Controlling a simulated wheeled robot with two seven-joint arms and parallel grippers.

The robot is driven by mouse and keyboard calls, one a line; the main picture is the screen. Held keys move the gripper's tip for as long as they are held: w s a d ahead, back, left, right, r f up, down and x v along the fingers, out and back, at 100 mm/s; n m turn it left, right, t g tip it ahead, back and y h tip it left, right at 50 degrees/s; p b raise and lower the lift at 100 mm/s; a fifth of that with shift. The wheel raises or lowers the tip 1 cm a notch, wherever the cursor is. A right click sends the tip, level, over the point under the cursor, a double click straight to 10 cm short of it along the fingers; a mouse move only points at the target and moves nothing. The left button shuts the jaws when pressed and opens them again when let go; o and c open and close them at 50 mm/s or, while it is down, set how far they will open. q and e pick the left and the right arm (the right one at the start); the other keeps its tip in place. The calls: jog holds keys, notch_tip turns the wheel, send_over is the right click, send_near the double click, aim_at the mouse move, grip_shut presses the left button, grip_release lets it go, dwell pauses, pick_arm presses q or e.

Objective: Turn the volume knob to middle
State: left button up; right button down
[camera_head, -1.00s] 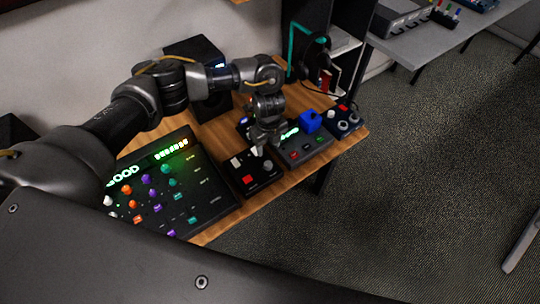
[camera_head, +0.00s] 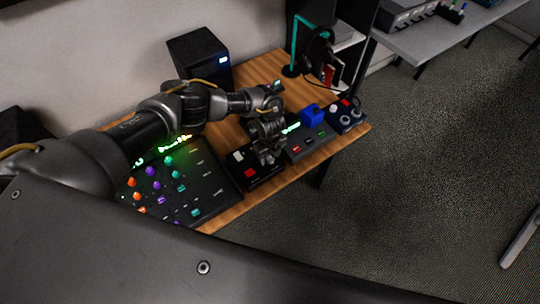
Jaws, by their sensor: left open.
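A small black control box (camera_head: 260,182) with a white button (camera_head: 238,156) and a red button (camera_head: 250,173) lies on the wooden table. My left gripper (camera_head: 268,158) points down over the right part of this box. It is open, and its fingers hide the knob area there; I cannot tell whether they touch a knob. I cannot read which knob is the volume knob. My right gripper is not in view.
A large mixer (camera_head: 180,185) with coloured knobs lies left of the box, partly behind my arm. A grey box (camera_head: 308,144) with a blue cube (camera_head: 312,114) and a dark box (camera_head: 344,117) stand right. A black speaker (camera_head: 200,55) and headphones (camera_head: 320,52) stand behind.

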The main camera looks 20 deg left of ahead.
pick_arm(q)
jog(key=shift+c, duration=0.3)
jog(key=c, duration=0.9)
jog(key=shift+f+m+b, duration=0.15)
jog(key=shift+m+b, duration=0.55)
jog(key=shift+b, duration=0.05)
jog(key=m+b, duration=1.3)
jog(key=b, duration=0.2)
jog(key=shift+m, duration=0.4)
jog(key=shift+m+b, duration=0.8)
jog(key=shift+b, duration=0.15)
jog(key=shift+m, duration=0.4)
jog(key=shift+r+b, duration=0.2)
jog(key=shift+b, duration=0.2)
